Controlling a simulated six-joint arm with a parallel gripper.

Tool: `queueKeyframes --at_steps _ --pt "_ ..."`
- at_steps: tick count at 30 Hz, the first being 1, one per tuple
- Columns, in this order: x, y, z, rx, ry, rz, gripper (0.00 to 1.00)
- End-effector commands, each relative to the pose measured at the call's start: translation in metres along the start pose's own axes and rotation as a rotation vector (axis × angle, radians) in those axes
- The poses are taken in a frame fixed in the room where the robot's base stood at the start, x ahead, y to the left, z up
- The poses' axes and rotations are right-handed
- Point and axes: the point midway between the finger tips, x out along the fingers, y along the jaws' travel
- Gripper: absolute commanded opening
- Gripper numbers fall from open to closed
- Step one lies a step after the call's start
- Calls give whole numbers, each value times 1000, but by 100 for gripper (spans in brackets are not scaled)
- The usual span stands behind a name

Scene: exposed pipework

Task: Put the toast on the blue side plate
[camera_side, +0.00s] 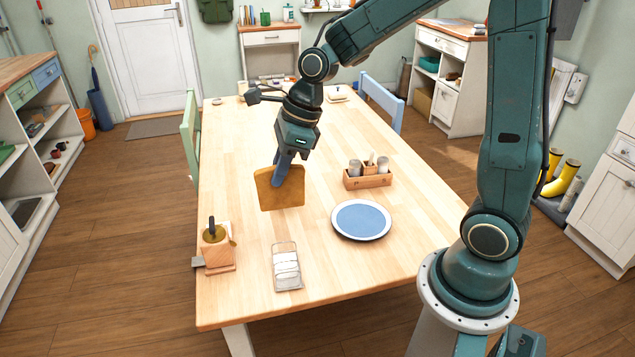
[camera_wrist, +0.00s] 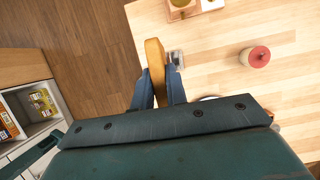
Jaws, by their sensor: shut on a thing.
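The toast (camera_side: 270,193) is a golden-brown slice, held on edge with its broad face towards the side camera. My gripper (camera_side: 285,178) is shut on its upper part, and the slice seems to hang just above the table. In the wrist view the toast (camera_wrist: 155,58) shows edge-on between my two blue-grey fingers (camera_wrist: 158,92). The blue side plate (camera_side: 361,219), with a pale rim, lies flat and empty on the table, to the right of and nearer the side camera than the toast. In the wrist view my gripper body hides most of the plate.
A silver toast rack (camera_side: 286,267) stands near the table's front. A wooden block with a dark-handled item (camera_side: 217,250) is at the left edge. A wooden caddy with shakers (camera_side: 367,177) stands behind the plate. A red-lidded pot (camera_wrist: 258,57) shows in the wrist view.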

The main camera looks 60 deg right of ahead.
Motion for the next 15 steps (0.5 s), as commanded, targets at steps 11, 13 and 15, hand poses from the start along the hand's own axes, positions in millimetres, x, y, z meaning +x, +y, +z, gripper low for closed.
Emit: queueKeyframes --at_steps 11,13,15 --pt "19 -32 -30 -142 45 165 7" --pt "23 -38 -38 -185 60 207 7" --pt "26 -44 -45 -230 76 250 7"
